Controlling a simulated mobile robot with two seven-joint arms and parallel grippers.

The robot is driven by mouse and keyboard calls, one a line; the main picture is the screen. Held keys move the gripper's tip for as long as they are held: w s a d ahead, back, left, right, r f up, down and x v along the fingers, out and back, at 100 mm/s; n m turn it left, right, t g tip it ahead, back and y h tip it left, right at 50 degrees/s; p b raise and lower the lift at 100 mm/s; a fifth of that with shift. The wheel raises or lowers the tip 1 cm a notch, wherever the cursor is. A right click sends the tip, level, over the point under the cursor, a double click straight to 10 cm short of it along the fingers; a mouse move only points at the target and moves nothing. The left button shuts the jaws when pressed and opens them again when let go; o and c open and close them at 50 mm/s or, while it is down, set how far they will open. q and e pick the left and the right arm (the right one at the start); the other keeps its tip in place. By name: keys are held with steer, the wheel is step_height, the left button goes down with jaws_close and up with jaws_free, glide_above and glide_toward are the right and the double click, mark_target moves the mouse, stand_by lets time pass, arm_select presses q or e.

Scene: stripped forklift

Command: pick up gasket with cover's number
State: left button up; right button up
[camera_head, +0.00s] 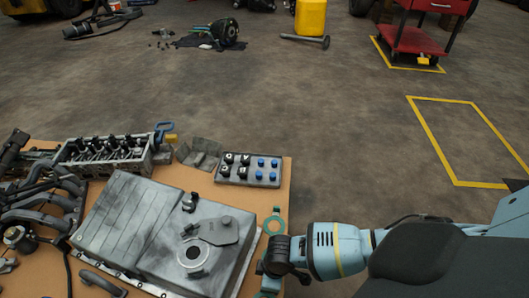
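A grey metal cover (125,225) lies on the table, with a round opening and small markings on its raised plate that are too small to read. A teal ring-shaped gasket (273,224) shows at the table's right edge, beside the cover. More teal material (268,284) shows just below my gripper; I cannot tell if it is the same piece. My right gripper (272,258) comes in from the right and is over the table's right edge, between these teal parts. Its fingers are dark and partly hidden, so its opening is unclear. My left gripper is not in view.
On the table (279,182) are a block of black and blue knobs (250,170), an engine head (105,155), a blue-handled clamp (163,133) and dark pipes (45,200). Beyond are open floor, a red cart (412,38) and a yellow can (310,18).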

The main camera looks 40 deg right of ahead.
steer(key=c, duration=0.6)
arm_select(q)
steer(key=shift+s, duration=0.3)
arm_select(e)
jaws_close()
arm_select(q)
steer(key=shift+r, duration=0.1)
arm_select(e)
steer(key=shift+r, duration=0.1)
